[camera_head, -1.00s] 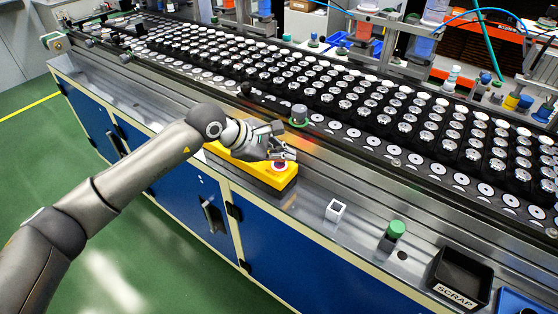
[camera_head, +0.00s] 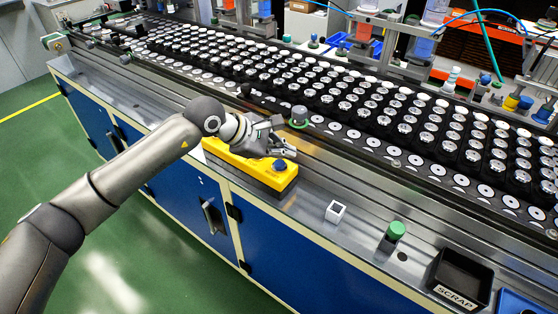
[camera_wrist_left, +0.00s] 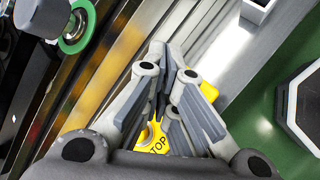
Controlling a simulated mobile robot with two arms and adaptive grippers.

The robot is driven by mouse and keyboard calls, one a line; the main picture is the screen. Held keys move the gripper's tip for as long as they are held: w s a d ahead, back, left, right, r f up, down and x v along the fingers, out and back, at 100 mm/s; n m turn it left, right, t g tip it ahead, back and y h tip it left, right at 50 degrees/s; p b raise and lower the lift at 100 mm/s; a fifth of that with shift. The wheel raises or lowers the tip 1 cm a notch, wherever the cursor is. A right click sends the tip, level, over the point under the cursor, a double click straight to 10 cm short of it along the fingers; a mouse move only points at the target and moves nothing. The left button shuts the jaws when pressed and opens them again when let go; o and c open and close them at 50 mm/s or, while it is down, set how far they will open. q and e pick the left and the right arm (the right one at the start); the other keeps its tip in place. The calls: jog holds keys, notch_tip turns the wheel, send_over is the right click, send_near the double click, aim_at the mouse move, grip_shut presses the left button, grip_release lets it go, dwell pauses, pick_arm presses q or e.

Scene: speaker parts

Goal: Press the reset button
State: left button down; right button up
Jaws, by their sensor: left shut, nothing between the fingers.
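A long yellow box (camera_head: 250,166) lies on the steel ledge in front of the conveyor, with a round blue button (camera_head: 280,166) on its right end. My left gripper (camera_head: 291,148) is just above and behind the blue button in the head view, shut and empty, with a visible gap to the button. In the left wrist view the closed fingers (camera_wrist_left: 168,62) cover most of the yellow box (camera_wrist_left: 155,146); part of its lettering, "TOP", shows, and the blue button is hidden. My right gripper is not in view.
A grey knob with a green ring (camera_head: 299,117) stands close behind the gripper. A small white square holder (camera_head: 336,211), a green button (camera_head: 396,230) and a black SCRAP bin (camera_head: 461,277) are to the right. Rows of black trays with parts fill the conveyor behind.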

aim_at(282, 165)
pick_arm(q)
notch_tip(282, 165, up, 6)
jog(key=shift+f+p, duration=0.15)
jog(key=shift+p, duration=0.5)
dwell(0.4)
